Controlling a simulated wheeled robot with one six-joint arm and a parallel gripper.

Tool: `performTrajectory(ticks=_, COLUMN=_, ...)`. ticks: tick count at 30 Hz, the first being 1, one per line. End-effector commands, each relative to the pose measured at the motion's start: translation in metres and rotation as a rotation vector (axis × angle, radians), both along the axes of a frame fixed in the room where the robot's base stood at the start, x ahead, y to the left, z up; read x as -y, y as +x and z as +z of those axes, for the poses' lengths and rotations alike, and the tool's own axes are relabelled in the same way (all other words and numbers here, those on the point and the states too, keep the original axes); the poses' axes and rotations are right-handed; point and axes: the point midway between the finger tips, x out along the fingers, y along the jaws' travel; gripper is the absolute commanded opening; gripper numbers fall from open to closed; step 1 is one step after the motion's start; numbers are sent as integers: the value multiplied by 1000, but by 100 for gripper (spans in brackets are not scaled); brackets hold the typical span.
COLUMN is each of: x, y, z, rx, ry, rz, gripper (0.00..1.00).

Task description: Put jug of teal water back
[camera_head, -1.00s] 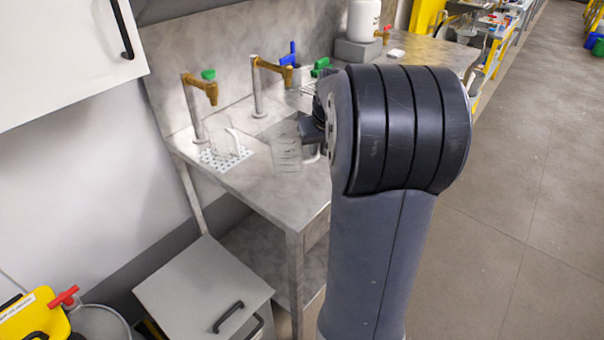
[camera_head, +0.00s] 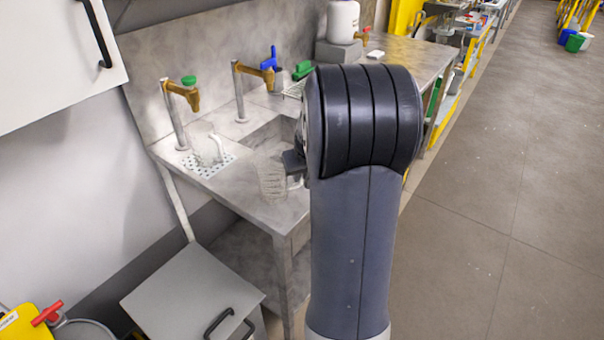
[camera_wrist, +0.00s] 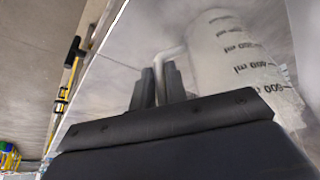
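A clear graduated jug (camera_head: 272,180) is at the front of the steel counter (camera_head: 232,190), just left of my gripper (camera_head: 293,163). I cannot tell whether its base touches the counter. In the wrist view the jug (camera_wrist: 235,60) shows dark volume marks, and its handle (camera_wrist: 172,54) runs between the fingers of my gripper (camera_wrist: 160,85). The gripper appears shut on this handle. No teal water shows in the jug. A second clear jug (camera_head: 206,147) stands on the perforated drain plate under the left tap. My arm hides part of the counter.
A tap with a green handle (camera_head: 188,80) and a tap with a blue handle (camera_head: 268,60) rise at the back. The sink (camera_head: 270,135) lies behind the held jug. A grey lidded box (camera_head: 190,290) is below left. Open floor (camera_head: 490,220) lies to the right.

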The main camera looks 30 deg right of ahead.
Motion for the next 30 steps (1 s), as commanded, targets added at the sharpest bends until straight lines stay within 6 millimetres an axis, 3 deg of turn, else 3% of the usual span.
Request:
performTrajectory(ticks=7, x=0, y=0, z=0, rx=-1, ry=0, rz=0, gripper=34)
performTrajectory(ticks=17, x=0, y=0, z=6, rx=0, ry=0, rz=0, gripper=34)
performTrajectory(ticks=23, x=-3, y=-12, z=34, rx=4, ry=-3, rz=-1, gripper=34)
performTrajectory(ticks=30, x=-7, y=-31, z=81, rx=5, ry=-2, rz=0, gripper=34)
